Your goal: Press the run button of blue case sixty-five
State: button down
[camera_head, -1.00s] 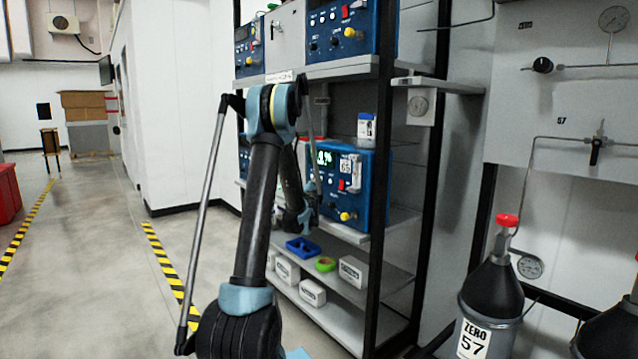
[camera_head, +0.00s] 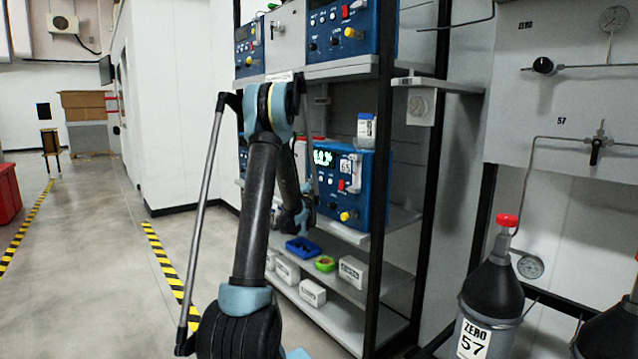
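A blue case marked 65 (camera_head: 375,190) stands on the middle shelf of the rack. Its front has a lit green display (camera_head: 322,158), a white tag with 65, a red switch (camera_head: 342,185) and a yellow knob (camera_head: 346,216). My arm covers the left part of this front, and I cannot make out a run button. My gripper (camera_head: 305,222) is in front of the case's lower left, partly behind my own arm. It is small and dark there, so I cannot tell whether its fingers are open or touching the case.
More blue cases (camera_head: 352,30) stand on the upper shelf. A small bottle (camera_head: 366,130) stands on top of case 65. A black rack post (camera_head: 381,180) and a gas cylinder marked 57 (camera_head: 490,300) are at right.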

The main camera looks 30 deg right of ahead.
jog(key=shift+s+a, duration=0.2)
jog(key=shift+a, duration=2.35)
